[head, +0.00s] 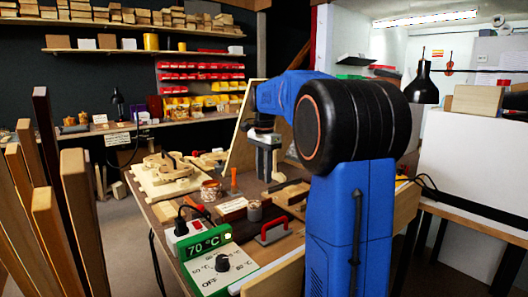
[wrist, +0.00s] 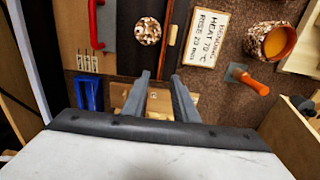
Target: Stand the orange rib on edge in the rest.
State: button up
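My gripper (wrist: 160,76) is open in the wrist view, its two grey fingers apart with nothing clearly held. It points down over the bench.
An orange-handled tool (wrist: 255,84), an instruction card (wrist: 207,38), a glue pot (wrist: 270,42) and a speckled round pot (wrist: 148,31) lie beyond the fingers. A red handle (head: 270,230) and a 70 °C heater box (head: 208,250) crowd the bench front.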

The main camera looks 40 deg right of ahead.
notch_tip(320, 180, up, 9)
jog(key=shift+f, duration=0.2)
dwell(0.6)
